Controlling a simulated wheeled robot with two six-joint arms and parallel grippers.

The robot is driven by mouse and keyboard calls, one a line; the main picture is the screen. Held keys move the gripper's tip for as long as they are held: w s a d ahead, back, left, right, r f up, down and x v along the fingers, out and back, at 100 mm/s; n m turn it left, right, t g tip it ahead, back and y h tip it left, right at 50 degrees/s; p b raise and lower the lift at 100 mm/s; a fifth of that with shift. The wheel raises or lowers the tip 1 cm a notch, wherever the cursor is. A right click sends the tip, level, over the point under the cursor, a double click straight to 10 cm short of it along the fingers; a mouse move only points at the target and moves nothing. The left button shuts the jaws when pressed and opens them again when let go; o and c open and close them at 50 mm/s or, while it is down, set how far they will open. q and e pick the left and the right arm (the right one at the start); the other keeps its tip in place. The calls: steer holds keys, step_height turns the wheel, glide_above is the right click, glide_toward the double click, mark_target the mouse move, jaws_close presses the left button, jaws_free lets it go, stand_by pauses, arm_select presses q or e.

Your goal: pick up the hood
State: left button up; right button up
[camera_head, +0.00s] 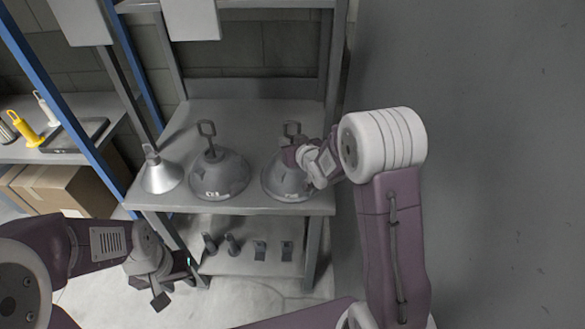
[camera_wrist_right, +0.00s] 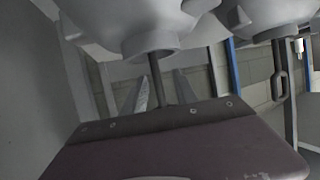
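Three grey hoods with upright loop handles stand on the shelf: a lighter cone-shaped one (camera_head: 161,177) at left, a dome-shaped one (camera_head: 219,177) in the middle and another dome (camera_head: 284,184) at right. My right gripper (camera_head: 297,156) is at the upper part of the right hood, beside its loop handle, and covers part of it. In the right wrist view, a hood neck (camera_wrist_right: 150,42) and its thin handle stem show upside down right in front of the gripper housing. My left gripper (camera_head: 178,287) hangs empty at lower left, fingers apart.
The shelf (camera_head: 245,112) has metal posts and a lower level with several small dark parts (camera_head: 232,243). A blue-posted rack at left holds yellow and white items (camera_head: 27,130) above cardboard boxes (camera_head: 65,188). A plain grey wall (camera_head: 490,150) fills the right side.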

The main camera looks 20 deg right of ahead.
steer(key=shift+x, duration=1.1)
steer(key=shift+s, duration=0.15)
jaws_close()
stand_by(0.4)
